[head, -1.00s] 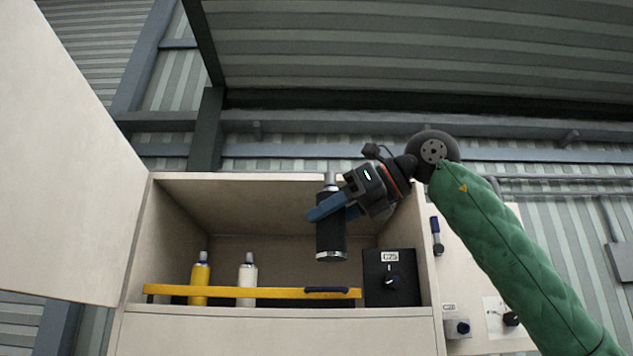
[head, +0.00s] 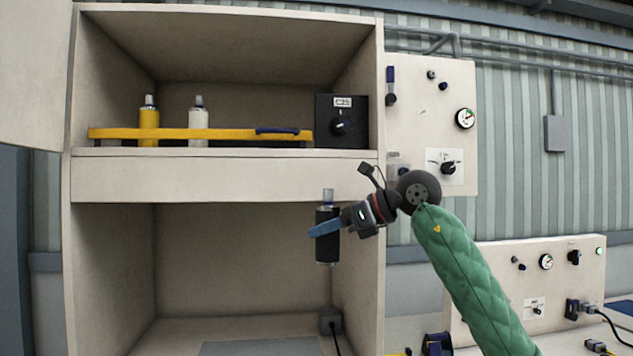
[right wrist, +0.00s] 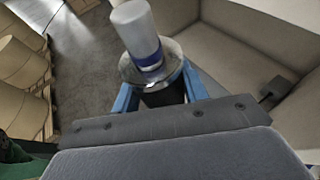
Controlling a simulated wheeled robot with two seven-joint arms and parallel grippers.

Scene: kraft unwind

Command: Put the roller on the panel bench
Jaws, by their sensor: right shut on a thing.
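The roller (head: 326,252) is a dark upright cylinder with a silver rim at its lower end and a pale neck on top. My right gripper (head: 325,230) is shut around its middle and holds it in the air in front of the cabinet's open lower compartment. In the right wrist view the roller's pale cap, blue ring and silver collar (right wrist: 145,45) stick out between the blue fingers (right wrist: 160,95). The panel bench shows in part at the lower right, with its upright cream panel (head: 500,262) of gauges and knobs. My left gripper is not in view.
The cabinet's upper shelf (head: 200,152) holds a yellow bottle (head: 149,122), a white bottle (head: 198,124), a yellow bar (head: 210,134) and a black box (head: 341,118). A wall panel (head: 430,110) is right of it.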

